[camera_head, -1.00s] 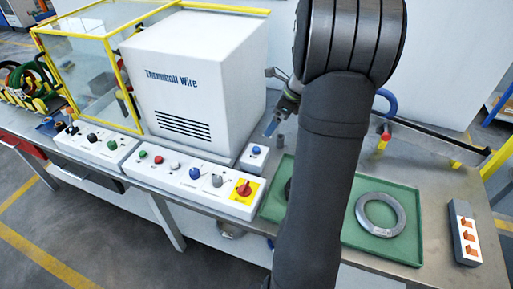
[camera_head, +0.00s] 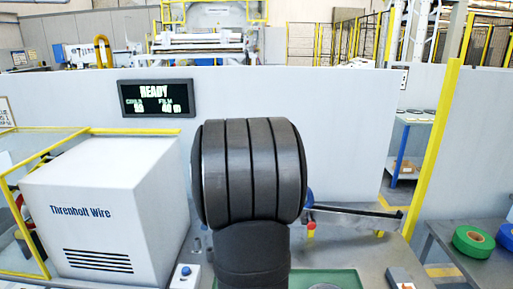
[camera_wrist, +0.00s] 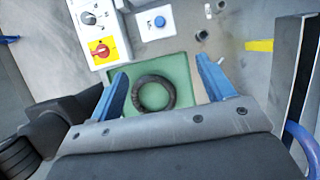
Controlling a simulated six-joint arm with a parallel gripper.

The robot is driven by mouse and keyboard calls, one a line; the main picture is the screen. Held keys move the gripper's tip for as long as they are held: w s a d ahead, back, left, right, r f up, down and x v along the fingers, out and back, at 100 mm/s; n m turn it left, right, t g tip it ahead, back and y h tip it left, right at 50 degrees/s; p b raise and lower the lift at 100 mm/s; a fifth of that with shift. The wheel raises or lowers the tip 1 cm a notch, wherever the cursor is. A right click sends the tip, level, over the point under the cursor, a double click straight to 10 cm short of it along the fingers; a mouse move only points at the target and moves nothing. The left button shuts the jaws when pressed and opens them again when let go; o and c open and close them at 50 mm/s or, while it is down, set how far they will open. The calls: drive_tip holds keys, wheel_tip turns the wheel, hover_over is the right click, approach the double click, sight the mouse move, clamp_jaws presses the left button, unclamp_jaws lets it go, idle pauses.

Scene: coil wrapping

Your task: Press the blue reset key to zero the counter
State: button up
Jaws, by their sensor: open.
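A small white box (camera_head: 185,277) with a blue key (camera_head: 185,270) on top stands at the bottom of the head view, right of the big white machine. In the wrist view the blue key (camera_wrist: 159,21) is at the top, beyond my fingertips and apart from them. My gripper (camera_wrist: 161,66) is open and empty, its two blue fingers spread above a green tray (camera_wrist: 183,70). A dark ring (camera_wrist: 153,93) lies in the tray, between the fingers in the picture. The dark wall display (camera_head: 156,98) reads READY above smaller figures I cannot read surely. My arm hides the gripper in the head view.
A control panel (camera_wrist: 93,47) with a grey knob and red-yellow switch (camera_wrist: 101,49) lies left of the key box. The white machine (camera_head: 105,215) stands at the left. Bare metal table and small grey pegs (camera_wrist: 202,35) lie right of the key.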

clamp_jaws()
idle(1.4)
